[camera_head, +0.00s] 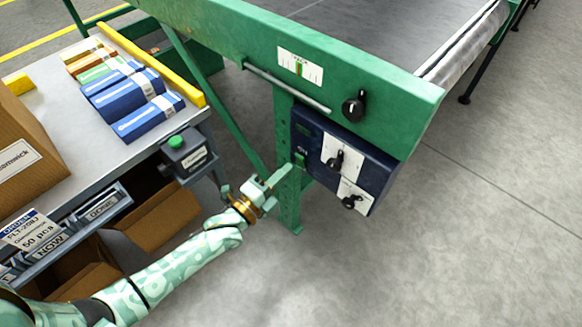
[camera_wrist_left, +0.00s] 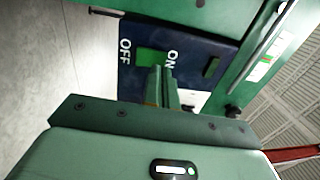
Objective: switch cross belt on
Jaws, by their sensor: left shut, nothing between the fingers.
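The dark blue control box (camera_head: 318,145) hangs under the green belt frame. At its left edge is a green switch (camera_head: 300,160) with ON marked above it. In the left wrist view the box (camera_wrist_left: 190,52) shows a green rocker (camera_wrist_left: 150,57) between the words OFF and ON. My left gripper (camera_head: 286,172) is shut and empty, its tips just below the switch in the head view. In the left wrist view the fingers (camera_wrist_left: 164,78) cover part of the rocker towards the ON side. I cannot tell whether they touch it. My right gripper is out of view.
The box also carries a dark green square (camera_head: 303,128) and two black knobs on white plates (camera_head: 345,160). Another black knob (camera_head: 354,105) sits on the frame above. A green leg (camera_head: 288,200) stands close by. A grey box with a green button (camera_head: 176,142) is at the table corner.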

